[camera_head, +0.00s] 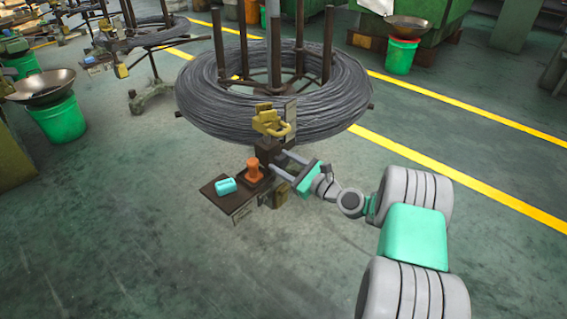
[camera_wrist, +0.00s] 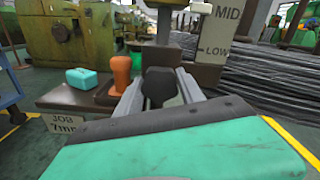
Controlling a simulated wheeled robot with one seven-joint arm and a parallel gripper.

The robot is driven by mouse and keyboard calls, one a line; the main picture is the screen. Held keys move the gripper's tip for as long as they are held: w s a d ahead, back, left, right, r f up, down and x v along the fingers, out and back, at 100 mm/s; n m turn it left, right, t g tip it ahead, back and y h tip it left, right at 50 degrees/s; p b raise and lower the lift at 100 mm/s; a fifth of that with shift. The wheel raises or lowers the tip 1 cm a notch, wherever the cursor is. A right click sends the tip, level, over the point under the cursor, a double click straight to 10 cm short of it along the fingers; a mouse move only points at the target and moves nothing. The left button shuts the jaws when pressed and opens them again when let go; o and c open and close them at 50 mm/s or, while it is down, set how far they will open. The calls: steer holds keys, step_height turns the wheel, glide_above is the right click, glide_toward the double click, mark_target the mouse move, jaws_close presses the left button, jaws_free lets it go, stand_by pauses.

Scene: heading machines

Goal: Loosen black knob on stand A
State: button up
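The black knob (camera_wrist: 160,86) is in the middle of the wrist view, between the two grey fingers of my gripper (camera_wrist: 161,75). The fingers lie on either side of it and look spread, with narrow dark gaps; whether they touch the knob is hard to tell. In the head view my gripper (camera_head: 280,160) reaches left to the dark post of the stand, fingers apart, and the knob cannot be made out there. The wire stand (camera_head: 274,45) carries a large grey coil. No letter A is readable on it.
A small shelf (camera_head: 230,203) on the stand holds a turquoise box (camera_head: 226,186) and an orange stamp-like piece (camera_head: 254,171), left of my fingers. A MID/LOW plate (camera_wrist: 218,35) stands close at right. A yellow clamp (camera_head: 269,121) sits above. Floor in front is clear.

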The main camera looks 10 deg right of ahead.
steer(key=c, duration=0.9)
